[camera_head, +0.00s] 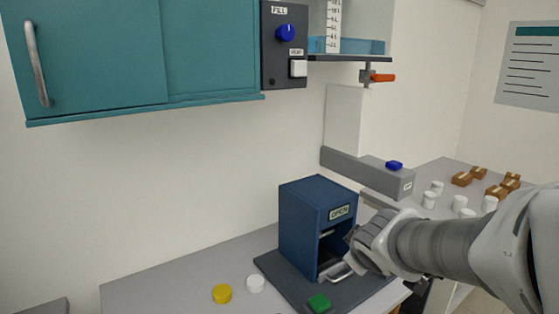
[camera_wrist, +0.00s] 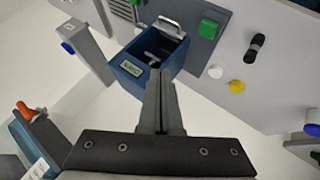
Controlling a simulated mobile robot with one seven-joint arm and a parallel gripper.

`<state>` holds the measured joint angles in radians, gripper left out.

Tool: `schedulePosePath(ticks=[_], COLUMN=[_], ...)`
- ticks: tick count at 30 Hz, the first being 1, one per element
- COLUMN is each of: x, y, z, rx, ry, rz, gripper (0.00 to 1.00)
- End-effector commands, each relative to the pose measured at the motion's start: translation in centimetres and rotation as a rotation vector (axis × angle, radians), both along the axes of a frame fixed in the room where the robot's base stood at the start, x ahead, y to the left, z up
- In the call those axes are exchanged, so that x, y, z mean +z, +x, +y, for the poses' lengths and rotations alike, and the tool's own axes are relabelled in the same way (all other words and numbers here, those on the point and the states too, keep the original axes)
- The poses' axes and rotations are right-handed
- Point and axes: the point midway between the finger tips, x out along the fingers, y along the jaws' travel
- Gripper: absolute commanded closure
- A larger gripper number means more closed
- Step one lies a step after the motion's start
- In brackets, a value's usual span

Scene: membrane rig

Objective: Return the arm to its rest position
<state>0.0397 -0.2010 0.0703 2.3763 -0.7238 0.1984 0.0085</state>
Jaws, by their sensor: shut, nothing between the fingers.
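My arm (camera_head: 435,246) reaches in from the right in the head view, its end beside the blue box. My gripper (camera_wrist: 160,75) shows in the wrist view with its two fingers together and nothing between them. The blue box (camera_head: 303,220), labelled OPEN, stands on a dark base plate, and my arm hides part of its right side. The box also shows in the wrist view (camera_wrist: 135,72), beyond the fingertips. I cannot tell whether the fingers touch it.
A green button (camera_head: 319,303) is on the base plate. A white cap (camera_head: 255,283) and a yellow cap (camera_head: 222,293) lie to its left. A teal cupboard (camera_head: 110,55) and a control panel (camera_head: 284,45) hang above. White jars and brown blocks stand on the right bench.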

Motion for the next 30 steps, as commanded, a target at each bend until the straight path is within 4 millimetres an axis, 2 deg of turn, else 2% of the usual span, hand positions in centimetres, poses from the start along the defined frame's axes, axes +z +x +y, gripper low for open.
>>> schedulePosePath(ticks=[1,6,12,15,18,21,30], x=[1.1,2.4,2.3,2.1,2.0,1.9,1.9], y=[-1.7,-8.1,-15.3,-17.7,-19.2,-19.8,-19.8], z=[-0.8,-2.1,-0.7,0.4,1.3,1.6,1.7], rx=[-0.073,-0.302,-0.463,-0.496,-0.51,-0.514,-0.514], ry=[0.03,0.18,0.391,0.47,0.519,0.54,0.541], rz=[0.001,0.063,0.172,0.22,0.253,0.269,0.271], gripper=[1.0,1.0,1.0,1.0,1.0,1.0,1.0])
